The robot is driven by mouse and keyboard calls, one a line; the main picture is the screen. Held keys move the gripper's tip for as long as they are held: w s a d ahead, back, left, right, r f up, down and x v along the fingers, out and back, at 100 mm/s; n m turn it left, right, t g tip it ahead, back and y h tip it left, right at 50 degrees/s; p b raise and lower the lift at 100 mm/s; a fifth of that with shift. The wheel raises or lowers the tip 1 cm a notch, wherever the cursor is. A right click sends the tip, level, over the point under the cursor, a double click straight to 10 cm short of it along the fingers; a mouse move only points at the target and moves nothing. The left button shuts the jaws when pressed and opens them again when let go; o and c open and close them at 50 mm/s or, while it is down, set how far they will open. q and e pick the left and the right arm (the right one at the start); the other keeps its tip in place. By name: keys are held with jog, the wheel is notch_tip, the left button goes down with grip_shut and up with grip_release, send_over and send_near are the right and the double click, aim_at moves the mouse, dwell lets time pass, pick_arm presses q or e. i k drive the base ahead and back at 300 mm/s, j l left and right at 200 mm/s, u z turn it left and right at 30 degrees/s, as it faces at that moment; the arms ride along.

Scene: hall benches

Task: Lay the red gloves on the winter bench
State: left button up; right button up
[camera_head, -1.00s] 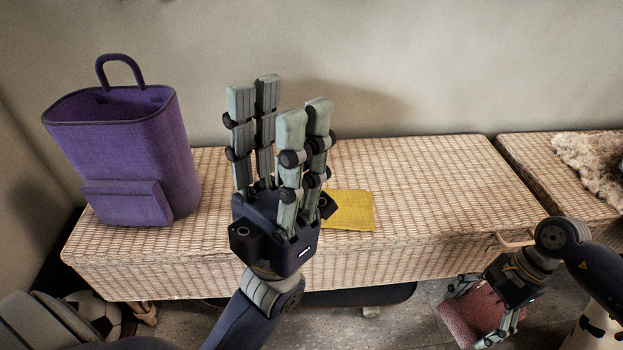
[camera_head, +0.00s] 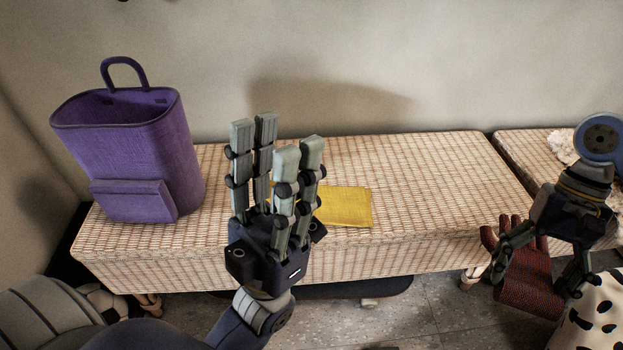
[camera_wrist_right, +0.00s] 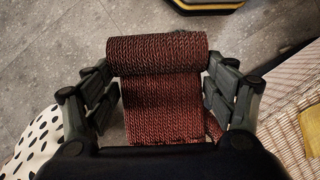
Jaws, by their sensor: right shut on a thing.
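The red gloves (camera_head: 527,280) are a dark red knitted bundle with finger shapes at the upper end. My right gripper (camera_head: 535,279) is shut on them, holding them in front of the benches at the right. In the right wrist view the gloves (camera_wrist_right: 160,100) span between the two sets of fingers, with a rolled edge at the top. A wicker bench (camera_head: 430,180) fills the middle, and a second wicker bench (camera_head: 518,158) stands at the right; no label shows which is the winter one. My left gripper (camera_head: 275,135) is open and empty, fingers up, before the middle bench.
A purple bag (camera_head: 130,150) stands on the middle bench's left end, and a yellow cloth (camera_head: 346,208) lies near its middle. A pale fluffy thing (camera_head: 561,147) on the right bench is mostly hidden by my arm. A black-spotted white thing (camera_head: 600,318) is at lower right.

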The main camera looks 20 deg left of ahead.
aim_at(448, 182)
jog(key=i+j+u, duration=0.2)
jog(key=u, duration=0.25)
jog(key=i+j+u, duration=0.25)
jog(key=u, duration=0.15)
jog(key=j, duration=0.1)
